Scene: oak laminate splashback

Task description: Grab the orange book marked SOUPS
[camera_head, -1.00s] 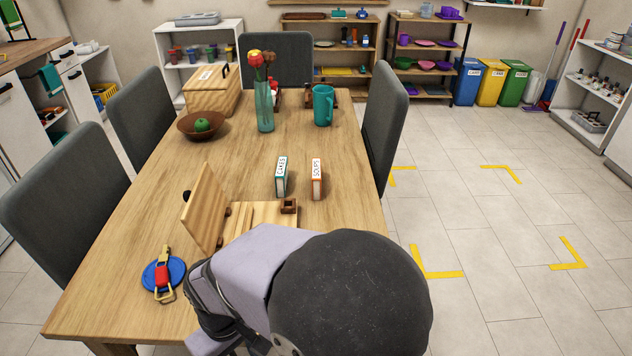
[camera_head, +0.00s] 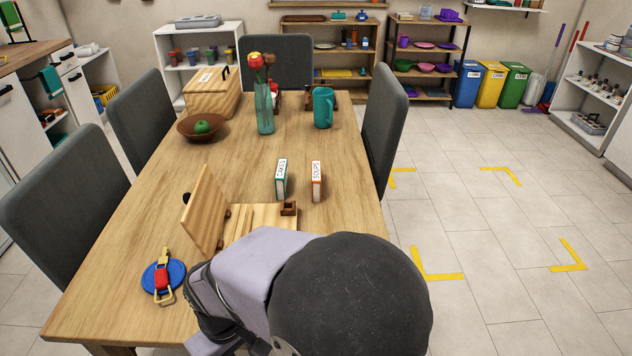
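The orange book marked SOUPS (camera_head: 316,182) stands upright on the wooden table, its labelled spine facing me. A teal book marked CAKES (camera_head: 281,179) stands upright to its left, with a gap between them. My arm fills the bottom middle of the view, in front of both books. My gripper is not visible, so I cannot see its fingers or whether it holds anything.
A wooden stand (camera_head: 262,216) with an upright panel (camera_head: 203,213) is just in front of the books. A blue disc (camera_head: 155,277) with a red-and-yellow buckle lies front left. A glass vase (camera_head: 264,108), teal pitcher (camera_head: 323,106) and brown bowl (camera_head: 203,128) stand farther back. Chairs flank the table.

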